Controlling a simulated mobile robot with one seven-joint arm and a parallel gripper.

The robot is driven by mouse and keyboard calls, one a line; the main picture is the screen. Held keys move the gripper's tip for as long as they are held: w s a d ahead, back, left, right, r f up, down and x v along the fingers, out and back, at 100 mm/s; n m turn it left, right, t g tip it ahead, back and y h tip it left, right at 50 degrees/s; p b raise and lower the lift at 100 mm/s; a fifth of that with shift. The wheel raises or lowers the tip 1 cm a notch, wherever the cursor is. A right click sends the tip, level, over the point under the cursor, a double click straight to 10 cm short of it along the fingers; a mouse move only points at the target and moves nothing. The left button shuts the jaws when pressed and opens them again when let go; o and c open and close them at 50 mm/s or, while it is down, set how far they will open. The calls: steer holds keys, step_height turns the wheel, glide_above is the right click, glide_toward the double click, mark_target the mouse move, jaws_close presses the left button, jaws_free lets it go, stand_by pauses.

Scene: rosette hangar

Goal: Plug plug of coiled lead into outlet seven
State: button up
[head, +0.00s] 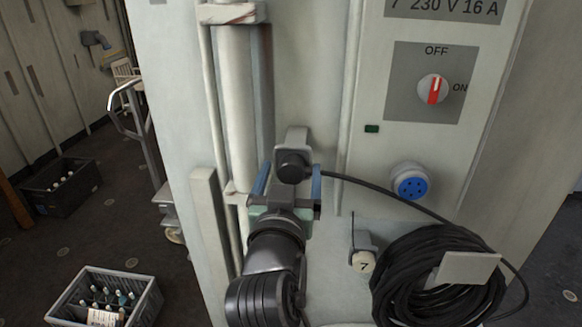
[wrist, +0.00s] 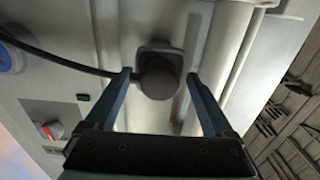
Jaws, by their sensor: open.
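The dark plug (head: 291,166) of the coiled lead sits at a grey holder on the cabinet front, its cable running off to the right. My gripper (head: 289,188) is open, with one blue finger on each side of the plug. In the wrist view the plug (wrist: 160,77) lies between and beyond the fingertips (wrist: 158,78), with a gap on both sides. The blue round outlet (head: 411,184) is to the right, under the label "7 230 V 16 A" (head: 445,8). The black coiled lead (head: 420,275) hangs below the outlet on a pale bracket.
A rotary switch (head: 433,90) with a red pointer is above the outlet, its pointer near vertical. A vertical pipe (head: 238,110) runs left of the plug. Bottle crates (head: 75,290) stand on the floor at left.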

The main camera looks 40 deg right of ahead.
mark_target(290, 176)
jaws_close()
stand_by(0.3)
steer(key=shift+b+v, duration=0.4)
steer(key=shift+v, duration=2.6)
steer(key=shift+a, duration=0.1)
